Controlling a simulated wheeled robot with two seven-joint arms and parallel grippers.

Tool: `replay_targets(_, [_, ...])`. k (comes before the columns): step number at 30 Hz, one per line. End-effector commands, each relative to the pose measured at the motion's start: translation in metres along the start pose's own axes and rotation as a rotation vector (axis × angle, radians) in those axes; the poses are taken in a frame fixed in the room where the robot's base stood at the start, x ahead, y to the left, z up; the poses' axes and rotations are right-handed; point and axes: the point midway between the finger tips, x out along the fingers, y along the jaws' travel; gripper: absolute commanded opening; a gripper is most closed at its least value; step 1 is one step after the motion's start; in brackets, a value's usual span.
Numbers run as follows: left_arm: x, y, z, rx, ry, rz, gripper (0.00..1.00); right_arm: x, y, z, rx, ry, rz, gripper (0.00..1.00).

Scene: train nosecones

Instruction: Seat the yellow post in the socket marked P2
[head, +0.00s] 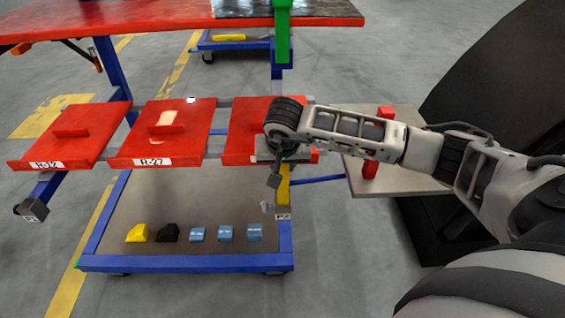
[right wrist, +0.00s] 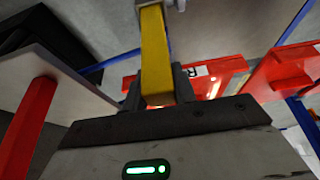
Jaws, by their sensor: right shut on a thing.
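The yellow post (head: 284,188) stands roughly upright below my right gripper (head: 279,168) in the head view. In the right wrist view, the post (right wrist: 155,55) sits between the dark fingers of the right gripper (right wrist: 157,92), which is shut on it. The grey socket block marked P2 (head: 283,212) is at the cart's front right corner, directly under the post. The post's far end meets or overlaps a grey block at the top of the wrist view; I cannot tell how deep it sits. My left gripper is not in view.
Red trays marked H-12 (head: 41,152) and H-27 (head: 128,150) lie left of my arm. A red post (head: 370,172) stands on a grey table (head: 420,185) at right. Small blocks (head: 197,234) line the cart's lower deck.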

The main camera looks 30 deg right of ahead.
Motion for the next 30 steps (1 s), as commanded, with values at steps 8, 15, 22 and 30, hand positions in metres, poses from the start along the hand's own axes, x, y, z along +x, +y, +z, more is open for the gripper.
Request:
replay_targets(8, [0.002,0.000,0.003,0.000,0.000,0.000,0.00,0.003,0.000,0.001,0.001,0.002,-0.001,0.52])
replay_targets(15, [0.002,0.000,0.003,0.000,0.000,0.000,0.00,0.004,0.000,0.002,0.000,-0.001,0.000,0.52])
replay_targets(22, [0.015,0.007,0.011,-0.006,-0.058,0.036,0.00,0.003,0.000,0.002,0.000,0.000,0.000,0.52])
replay_targets(30, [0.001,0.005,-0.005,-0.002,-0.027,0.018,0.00,-0.065,-0.001,-0.001,-0.001,0.006,-0.005,0.52])
